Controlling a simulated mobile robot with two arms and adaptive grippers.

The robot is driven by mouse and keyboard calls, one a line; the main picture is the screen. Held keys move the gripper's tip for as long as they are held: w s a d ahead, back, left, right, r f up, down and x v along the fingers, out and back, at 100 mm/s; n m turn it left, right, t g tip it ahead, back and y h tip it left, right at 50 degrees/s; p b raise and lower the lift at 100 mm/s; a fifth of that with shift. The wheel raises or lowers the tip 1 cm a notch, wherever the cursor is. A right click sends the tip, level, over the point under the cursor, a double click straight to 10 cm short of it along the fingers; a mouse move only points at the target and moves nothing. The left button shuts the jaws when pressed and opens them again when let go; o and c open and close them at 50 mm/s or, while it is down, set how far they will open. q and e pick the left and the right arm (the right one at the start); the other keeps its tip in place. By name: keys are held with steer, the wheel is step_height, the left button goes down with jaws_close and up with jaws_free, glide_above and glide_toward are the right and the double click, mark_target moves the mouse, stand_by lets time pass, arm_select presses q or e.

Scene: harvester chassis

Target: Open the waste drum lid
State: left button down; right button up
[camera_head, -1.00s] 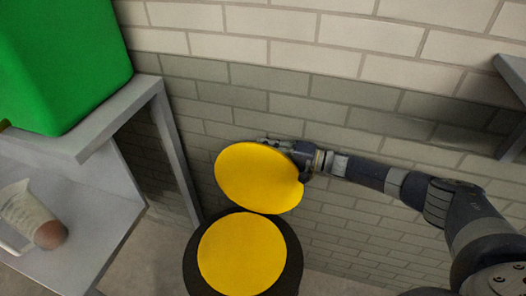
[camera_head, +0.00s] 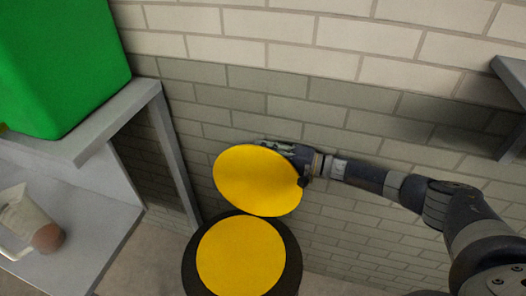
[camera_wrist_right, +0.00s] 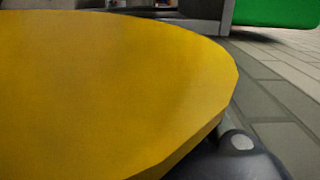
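The waste drum (camera_head: 192,268) is black and stands on the floor against the wall, with a round yellow face (camera_head: 241,255) on top. The yellow lid (camera_head: 255,181) stands steeply raised at the drum's back edge. It also fills much of the right wrist view (camera_wrist_right: 110,90). My right gripper (camera_head: 275,146) is behind the lid's upper right edge, between the lid and the wall. The lid hides much of its fingers, so I cannot tell whether they are open or shut. A dark gripper part shows beside the lid's edge in the wrist view. My left gripper is not in view.
A grey shelf unit (camera_head: 120,120) stands left of the drum. It bears a green bin (camera_head: 65,60) on top and a pale jug-like container (camera_head: 25,215) below. The brick wall (camera_head: 340,90) is close behind. A grey shelf edge (camera_head: 512,78) juts in at upper right.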

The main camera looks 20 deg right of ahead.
steer(key=shift+d+r, duration=0.1)
steer(key=shift+d, duration=0.05)
steer(key=v, duration=1.1)
steer(key=shift+s+d, duration=0.25)
steer(key=shift+d, duration=0.05)
